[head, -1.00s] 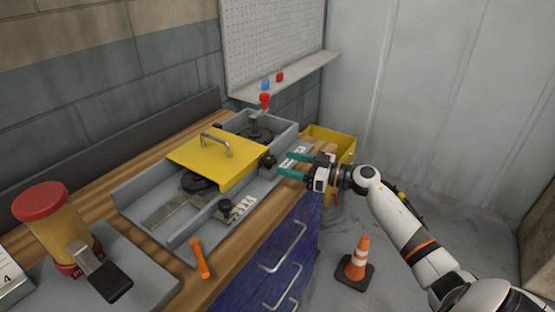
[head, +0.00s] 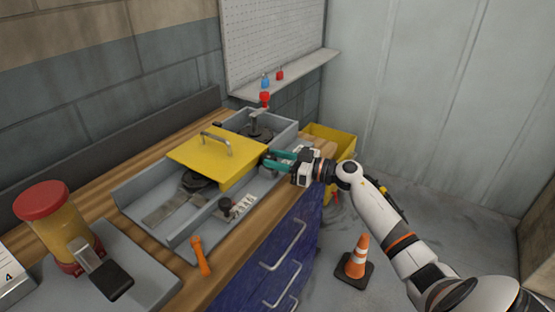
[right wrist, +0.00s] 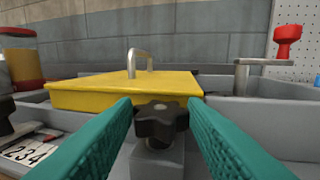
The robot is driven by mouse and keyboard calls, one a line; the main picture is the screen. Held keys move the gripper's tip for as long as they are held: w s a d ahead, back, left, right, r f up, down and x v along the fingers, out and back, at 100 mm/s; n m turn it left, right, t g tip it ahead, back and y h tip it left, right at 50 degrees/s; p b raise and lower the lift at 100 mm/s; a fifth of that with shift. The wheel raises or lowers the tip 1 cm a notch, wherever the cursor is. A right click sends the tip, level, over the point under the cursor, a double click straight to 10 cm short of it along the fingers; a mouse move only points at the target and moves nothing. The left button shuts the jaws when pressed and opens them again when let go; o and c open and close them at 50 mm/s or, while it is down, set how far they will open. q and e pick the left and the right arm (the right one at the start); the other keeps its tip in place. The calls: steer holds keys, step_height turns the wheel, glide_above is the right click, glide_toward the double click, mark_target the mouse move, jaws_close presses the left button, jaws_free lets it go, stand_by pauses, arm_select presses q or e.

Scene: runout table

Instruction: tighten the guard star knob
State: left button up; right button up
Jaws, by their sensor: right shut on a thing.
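The black star knob (right wrist: 162,120) sits on a grey block in front of the yellow guard (right wrist: 120,90) in the right wrist view. The teal fingers of my right gripper (right wrist: 161,104) are on either side of it and shut on it. In the head view my right gripper (head: 269,158) reaches in from the right to the right edge of the yellow guard (head: 220,155), and its fingers largely hide the knob. The guard lies flat over the grey machine tray (head: 135,187), with its metal handle (head: 217,140) on top. My left gripper is not in view.
A second dark knob (head: 225,204) stands near a number strip (head: 242,206). An orange handle (head: 201,256) is at the tray's front. A red-lidded jar (head: 60,228) stands at left. A yellow bin (head: 337,137) and a cone (head: 357,257) are right of the bench.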

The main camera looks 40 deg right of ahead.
steer(key=shift+r+p, duration=0.15)
steer(key=shift+p, duration=0.35)
steer(key=m+t+h+p, duration=0.1)
steer(key=h+p, duration=0.1)
steer(key=p, duration=0.1)
steer(key=m+t+h+p, duration=0.1)
steer(key=m+h+p, duration=0.1)
steer(key=p, duration=0.2)
steer(key=a+m+h+p, duration=0.1)
steer(key=h+p, duration=0.1)
steer(key=p, duration=0.2)
steer(key=shift+s+a+r+m+t+h, duration=0.15)
steer(key=shift+s+m+t+h, duration=0.1)
steer(key=shift+m+t+h, duration=0.15)
steer(key=shift+m+h, duration=0.4)
steer(key=shift+h, duration=0.3)
steer(key=shift+a+f+m+h+p, duration=0.1)
steer(key=shift+f+m+h+p, duration=0.1)
steer(key=shift+m+h, duration=0.3)
steer(key=shift+a+f+m+h+p, duration=0.15)
steer(key=shift+m+h, duration=0.15)
steer(key=shift+h, duration=0.3)
steer(key=m+h, duration=0.1)
steer(key=h, duration=0.1)
steer(key=shift+a+f+m+h+b, duration=0.1)
steer(key=shift+m+h+b, duration=0.2)
steer(key=shift+h+b, duration=0.1)
steer(key=shift+m+h, duration=0.3)
steer(key=shift+h, duration=0.1)
